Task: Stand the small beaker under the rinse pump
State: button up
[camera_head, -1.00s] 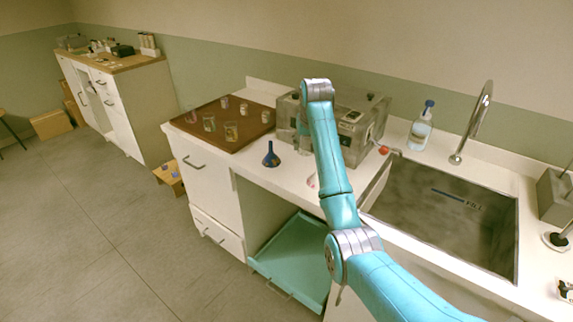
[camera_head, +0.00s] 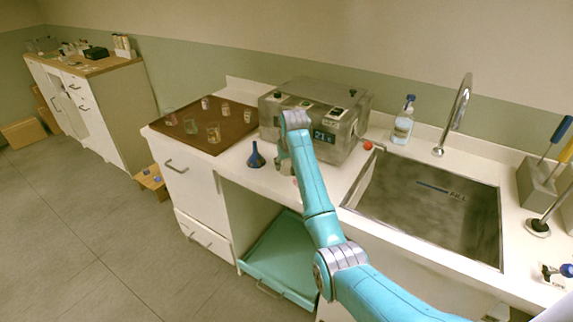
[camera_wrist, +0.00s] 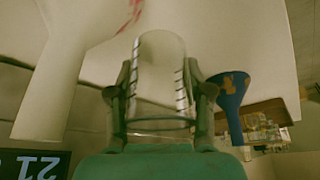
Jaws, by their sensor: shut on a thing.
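In the wrist view a clear glass beaker (camera_wrist: 160,62) with dark graduation marks sits between the two fingers of my gripper (camera_wrist: 160,85), which is shut on it. A clear bottle with a blue pump head (camera_head: 403,122) stands behind the sink, to the right of the metal box. No vessel shows under its spout.
A metal box (camera_head: 313,112) with a display reading 21 stands on the counter. A blue funnel (camera_head: 256,156) stands left of my arm. Glassware stands on a brown board (camera_head: 238,130). The sink (camera_head: 425,205) with its tall tap (camera_head: 462,112) lies to the right.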

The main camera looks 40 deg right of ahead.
jog(key=shift+f, duration=0.15)
jog(key=o, duration=1.1)
jog(key=shift+o, duration=0.2)
